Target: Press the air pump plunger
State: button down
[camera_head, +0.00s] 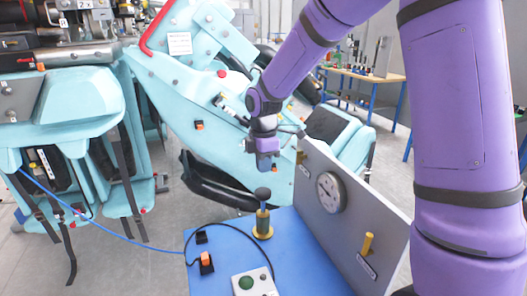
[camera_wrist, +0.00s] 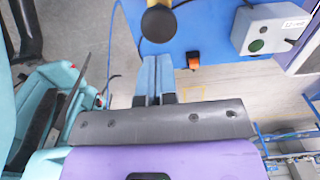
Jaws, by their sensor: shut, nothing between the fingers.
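The air pump plunger (camera_head: 262,194) has a dark round knob on top of a brass-coloured pump body (camera_head: 262,226). It stands upright on the blue table. My gripper (camera_head: 264,165) is above the plunger knob, apart from it, with its fingers pointing down. In the wrist view my gripper's blue fingers (camera_wrist: 153,66) are together with nothing between them. The dark knob (camera_wrist: 159,24) shows just beyond the fingertips in that view, with part of the brass body around it at the top edge.
A grey panel with a round gauge (camera_head: 331,192) and a brass handle (camera_head: 367,244) stands right of the pump. A box with a green button (camera_head: 246,283) and an orange switch (camera_head: 206,260) sit on the blue table (camera_head: 300,262). Light-blue coaster seats (camera_head: 185,75) stand behind.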

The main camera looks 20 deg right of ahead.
aim_at(264, 199)
notch_tip(264, 199, down, 7)
jog(key=shift+r, duration=0.15)
dwell(0.4)
notch_tip(264, 199, down, 6)
jog(key=shift+r, duration=0.25)
jog(key=shift+s+f, duration=0.1)
jog(key=shift+s, duration=0.05)
